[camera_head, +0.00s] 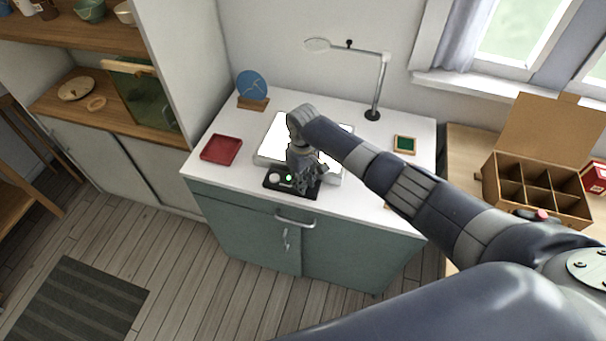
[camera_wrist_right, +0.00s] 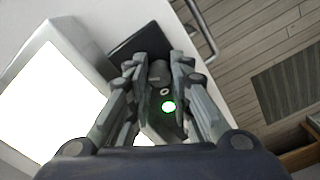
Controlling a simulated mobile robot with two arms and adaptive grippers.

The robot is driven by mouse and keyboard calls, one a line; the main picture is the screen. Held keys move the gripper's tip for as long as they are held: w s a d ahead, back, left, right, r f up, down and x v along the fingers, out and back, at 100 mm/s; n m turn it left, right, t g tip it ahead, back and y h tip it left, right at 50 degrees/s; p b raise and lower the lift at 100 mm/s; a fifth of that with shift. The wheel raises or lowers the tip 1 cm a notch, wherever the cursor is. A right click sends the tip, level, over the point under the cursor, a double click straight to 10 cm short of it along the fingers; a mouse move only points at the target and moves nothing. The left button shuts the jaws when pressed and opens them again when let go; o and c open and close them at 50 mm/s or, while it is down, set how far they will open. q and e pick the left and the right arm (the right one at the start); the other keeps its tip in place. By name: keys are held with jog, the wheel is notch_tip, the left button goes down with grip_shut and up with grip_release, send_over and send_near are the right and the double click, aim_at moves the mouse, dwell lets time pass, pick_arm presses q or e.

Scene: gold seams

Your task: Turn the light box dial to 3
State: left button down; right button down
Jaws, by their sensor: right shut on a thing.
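The light box (camera_head: 338,130) has a bright white top and sits on the white counter. My right gripper (camera_head: 312,187) reaches down over the panel's right part. In the right wrist view the right gripper (camera_wrist_right: 158,72) is shut on the grey dial (camera_wrist_right: 158,69), with a finger on each side. My left gripper is out of view.
A red tray (camera_head: 221,149) lies left of the light box, with a blue disc on a wooden stand (camera_head: 252,86) behind. A magnifier lamp (camera_head: 373,112) and a small green framed piece (camera_head: 405,144) are to the right. A divided box (camera_head: 535,190) stands farther right.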

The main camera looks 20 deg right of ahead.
jog(key=m+p, duration=0.2)
jog(key=m, duration=0.1)
jog(key=shift+r+m, duration=0.1)
jog(key=shift+m, duration=0.3)
jog(key=shift+m+p, duration=0.85)
jog(key=shift+m, duration=0.95)
jog(key=c, duration=1.4)
grip_release()
notch_tip(320, 180, up, 12)
jog(key=shift+f, duration=0.1)
